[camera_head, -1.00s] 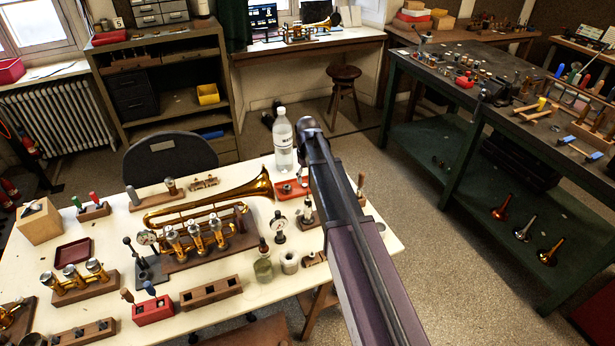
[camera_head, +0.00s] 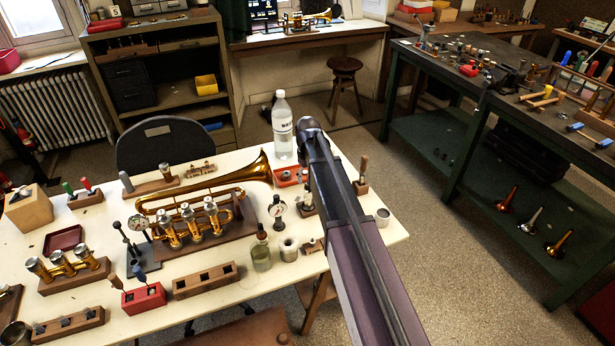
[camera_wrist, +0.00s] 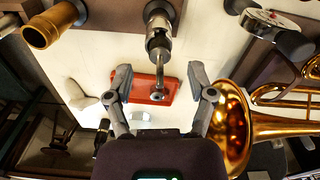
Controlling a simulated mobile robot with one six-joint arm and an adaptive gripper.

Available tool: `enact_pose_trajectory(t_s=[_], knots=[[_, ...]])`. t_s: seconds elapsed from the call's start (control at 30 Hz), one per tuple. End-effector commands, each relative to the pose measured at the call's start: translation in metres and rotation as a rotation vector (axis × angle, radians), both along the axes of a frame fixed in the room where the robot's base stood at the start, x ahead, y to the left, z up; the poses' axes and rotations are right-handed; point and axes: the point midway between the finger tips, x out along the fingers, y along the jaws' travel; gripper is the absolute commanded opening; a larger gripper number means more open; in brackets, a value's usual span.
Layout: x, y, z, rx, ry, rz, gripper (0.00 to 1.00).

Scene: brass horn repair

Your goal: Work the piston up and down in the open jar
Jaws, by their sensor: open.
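In the wrist view, my gripper (camera_wrist: 160,92) is open, with one finger on either side of the slim rod end of an upright metal piston (camera_wrist: 158,42). I see no clear contact. The piston stands in a wooden block; it shows partly in the head view (camera_head: 306,194), beside my arm. My gripper is hidden behind my arm in the head view. A short grey open-topped jar (camera_head: 289,249) stands at the table's front, right of a stoppered glass bottle (camera_head: 261,256). I cannot tell which is the task's jar.
A brass horn (camera_head: 225,182) lies left of the piston; its bell (camera_wrist: 238,130) is close to my gripper. A dial gauge (camera_head: 278,206), a red tray (camera_wrist: 153,90) and a clear plastic bottle (camera_head: 282,128) stand nearby. The table's right front corner is mostly bare.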

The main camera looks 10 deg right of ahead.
Motion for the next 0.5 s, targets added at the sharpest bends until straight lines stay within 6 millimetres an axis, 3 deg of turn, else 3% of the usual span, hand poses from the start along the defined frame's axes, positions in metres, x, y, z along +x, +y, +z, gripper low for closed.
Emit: enact_pose_trajectory(t_s=[0.2,0.5], knots=[[0.000,0.000,-0.020,0.000,0.000,0.000,0.71],[0.000,0.000,-0.033,0.000,0.000,0.000,0.71]])
